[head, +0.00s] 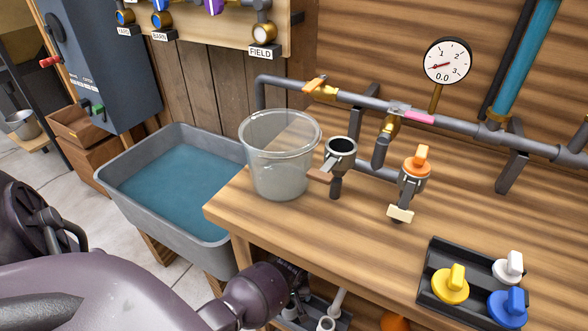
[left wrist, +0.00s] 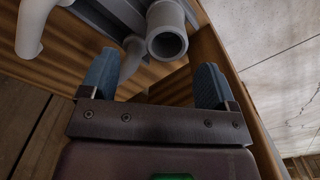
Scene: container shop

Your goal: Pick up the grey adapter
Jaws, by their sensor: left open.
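Several grey pipe fittings lie in a grey tray on the shelf below the worktop. One with an open round mouth, possibly the grey adapter (head: 326,323), shows at the bottom of the head view. A short grey tube with an open mouth (left wrist: 167,42) lies just beyond my fingers in the left wrist view; I cannot tell whether it is the same piece. My left gripper (left wrist: 154,80) is open, its two blue fingers apart with nothing between them. In the head view its fingers are mostly hidden beside the bench front. My right gripper is not in view.
The wooden worktop (head: 350,235) overhangs the shelf close to my left arm. On it stand a clear bucket (head: 280,165) and a black tray (head: 430,302) with yellow, white and blue valve handles. A water-filled grey sink (head: 120,165) stands at left. An orange object (head: 394,322) is below.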

